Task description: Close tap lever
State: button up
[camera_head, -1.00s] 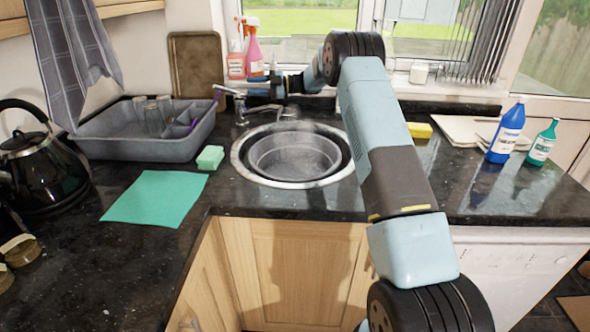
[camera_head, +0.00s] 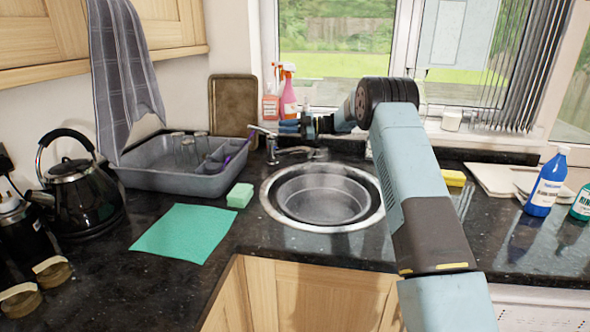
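The tap (camera_head: 272,147) stands behind the round sink (camera_head: 268,205), its silver spout pointing right over the sink's back edge. Its lever (camera_head: 262,130) sticks out to the upper left from the top of the tap body. My gripper (camera_head: 284,127) reaches in from the right at tap height, its tip close to the lever. I cannot tell whether it touches the lever. The fingers are small and dark here, so their opening does not show.
A grey dish rack (camera_head: 165,180) with glasses stands left of the tap. Spray bottles (camera_head: 289,95) stand behind my gripper on the windowsill side. A green sponge (camera_head: 240,195) and a teal cloth (camera_head: 185,233) lie left of the sink. Blue bottle (camera_head: 547,182) stands right.

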jog(key=a+r+m+t+h, duration=0.1)
jog(key=m, duration=0.2)
jog(key=s+a+r+m+t+h, duration=0.1)
jog(key=r+m, duration=0.1)
jog(key=m, duration=0.1)
jog(key=s+a+r+m+h, duration=0.1)
jog(key=m+h, duration=0.1)
jog(key=m, duration=0.1)
jog(key=shift+a+r+m+t, duration=0.3)
jog(key=shift+m+t, duration=0.1)
grip_shut()
jog(key=s+d+r+m+t+h, duration=0.1)
jog(key=s+r+m+t+h, duration=0.4)
jog(key=m, duration=0.6)
jog(key=m+g, duration=0.1)
send_over(262, 131)
jog(key=s+d, duration=0.2)
jog(key=s, duration=0.1)
notch_tip(262, 131, down, 3)
jog(key=shift+w+a+f, duration=0.15)
jog(key=shift+a+f, duration=0.55)
jog(key=shift+f, duration=0.35)
jog(key=shift+w+a+f, duration=0.15)
jog(key=shift+a+f, duration=0.55)
jog(key=shift+f, duration=0.3)
